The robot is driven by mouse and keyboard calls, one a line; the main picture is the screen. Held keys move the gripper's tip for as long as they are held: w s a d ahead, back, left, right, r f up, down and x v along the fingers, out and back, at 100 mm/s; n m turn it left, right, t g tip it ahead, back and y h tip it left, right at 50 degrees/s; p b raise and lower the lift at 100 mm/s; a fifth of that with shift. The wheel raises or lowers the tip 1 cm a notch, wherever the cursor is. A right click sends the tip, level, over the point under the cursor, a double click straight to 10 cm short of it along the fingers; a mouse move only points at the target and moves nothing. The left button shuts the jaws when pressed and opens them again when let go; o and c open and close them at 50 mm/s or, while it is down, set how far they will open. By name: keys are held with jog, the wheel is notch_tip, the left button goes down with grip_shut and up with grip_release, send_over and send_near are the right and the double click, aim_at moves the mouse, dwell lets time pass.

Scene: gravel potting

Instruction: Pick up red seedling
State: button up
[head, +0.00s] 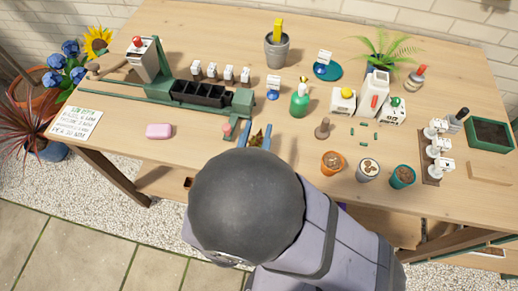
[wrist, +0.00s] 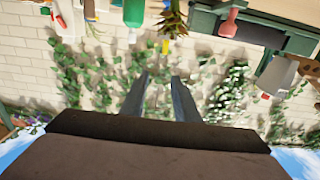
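In the head view my gripper (head: 256,132) is at the bench's front edge, mostly hidden behind my arm, with two blue-grey fingers showing. A small plant with green and brownish-red leaves (head: 257,138) shows between the fingers; it may be the red seedling, but I cannot tell surely. In the wrist view my gripper (wrist: 161,77) has its fingers apart with nothing between them. A spiky brown-green plant (wrist: 173,20) is beyond the fingertips, at the top of that view, cut off by the edge.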

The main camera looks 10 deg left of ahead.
notch_tip(320, 180, down, 9)
jog(key=shift+f, duration=0.2)
jog(key=shift+w+a+r+p, duration=0.1)
jog(key=shift+w+p, duration=0.5)
jog(key=shift+w, duration=1.25)
jog(key=shift+w+a+p, duration=0.1)
jog(key=shift+w+p, duration=0.5)
jog(key=shift+w, duration=1.2)
grip_shut()
